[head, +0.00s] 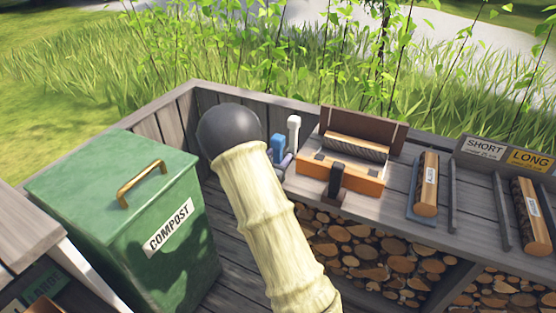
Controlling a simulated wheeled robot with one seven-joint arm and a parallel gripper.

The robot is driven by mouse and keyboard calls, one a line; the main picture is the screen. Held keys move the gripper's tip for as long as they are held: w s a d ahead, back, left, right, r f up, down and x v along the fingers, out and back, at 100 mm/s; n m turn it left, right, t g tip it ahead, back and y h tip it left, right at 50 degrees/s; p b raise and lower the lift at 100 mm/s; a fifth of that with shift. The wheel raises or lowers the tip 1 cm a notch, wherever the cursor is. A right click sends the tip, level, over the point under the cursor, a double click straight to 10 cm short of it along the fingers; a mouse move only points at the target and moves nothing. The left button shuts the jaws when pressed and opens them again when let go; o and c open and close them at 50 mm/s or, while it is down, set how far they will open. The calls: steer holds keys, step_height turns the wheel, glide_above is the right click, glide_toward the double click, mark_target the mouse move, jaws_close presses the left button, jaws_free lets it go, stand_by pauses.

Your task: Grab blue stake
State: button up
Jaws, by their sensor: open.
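A small blue upright piece (277,146), which looks like the blue stake, stands on the shelf by the back wall, just right of my arm. A white upright piece with a wider top (293,133) stands right beside it. A darker blue-grey shape (286,163) sits low in front of them; I cannot tell whether it belongs to the blue piece. My pale-sleeved arm with its black rounded end rises through the middle of the head view, hides what lies behind it and partly covers the area left of the blue piece. I cannot make out my gripper's fingers.
An orange-and-brown wooden box (340,172) with a black handle stands right of the stakes. Logs lie in slots (427,184) farther right, near SHORT and LONG signs (507,152). A green compost bin (105,190) stands left. Cut firewood fills the cubbies below.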

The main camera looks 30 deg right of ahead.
steer(key=shift+x, duration=1.25)
steer(key=shift+a, duration=0.1)
jaws_close()
